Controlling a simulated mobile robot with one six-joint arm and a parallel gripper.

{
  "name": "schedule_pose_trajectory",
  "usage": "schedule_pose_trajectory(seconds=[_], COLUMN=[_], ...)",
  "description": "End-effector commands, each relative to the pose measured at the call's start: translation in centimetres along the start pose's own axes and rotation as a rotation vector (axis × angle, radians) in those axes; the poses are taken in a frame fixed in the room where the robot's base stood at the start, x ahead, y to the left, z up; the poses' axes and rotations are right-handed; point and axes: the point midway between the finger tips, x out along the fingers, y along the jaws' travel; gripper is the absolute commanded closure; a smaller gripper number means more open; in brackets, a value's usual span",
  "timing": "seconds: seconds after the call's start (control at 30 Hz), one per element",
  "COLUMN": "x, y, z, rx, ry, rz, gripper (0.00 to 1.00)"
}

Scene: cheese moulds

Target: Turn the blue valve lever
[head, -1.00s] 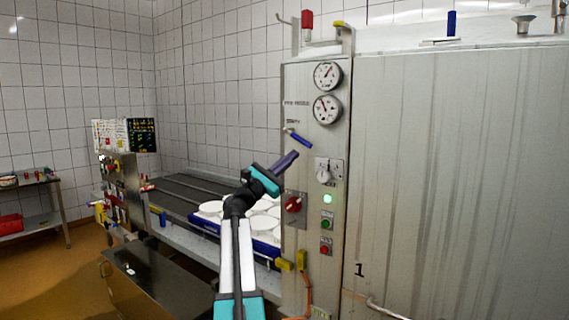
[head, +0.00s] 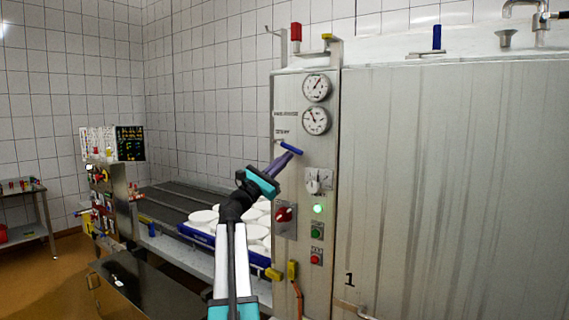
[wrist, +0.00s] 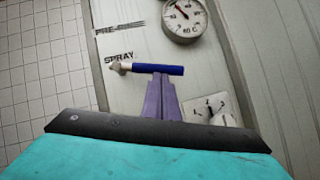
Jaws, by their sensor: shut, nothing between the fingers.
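The blue valve lever (head: 291,149) is on the steel control panel, below the two gauges. In the wrist view the blue lever (wrist: 158,69) lies nearly level, with its metal pivot at the left end, under the word SPRAY. My gripper (head: 288,155) is shut and empty, its purple fingers pointing up and right to the lever. In the wrist view the fingertips (wrist: 161,77) are just below the middle of the lever. They look very close to it; I cannot tell whether they touch.
Below the lever are a selector knob (head: 318,180), a red rotary switch (head: 284,214), and green and red buttons. A blue tray (head: 195,233) with white moulds stands behind my arm. A large steel tank wall (head: 440,180) fills the right.

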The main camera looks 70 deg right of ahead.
Motion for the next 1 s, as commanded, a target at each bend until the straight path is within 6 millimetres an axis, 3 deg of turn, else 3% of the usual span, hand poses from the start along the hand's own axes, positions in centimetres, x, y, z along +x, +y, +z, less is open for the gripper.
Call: schedule_pose_trajectory(seconds=[0.57,0.87,1.0], x=[-0.9,-3.3,-5.7], y=[-0.2,-0.8,-1.0], z=[-1.0,-3.1,-2.9], rx=[0.000,0.000,0.001], ry=[0.000,-0.001,-0.001], rz=[0.000,0.001,0.002], gripper=[1.00,1.00,1.00])
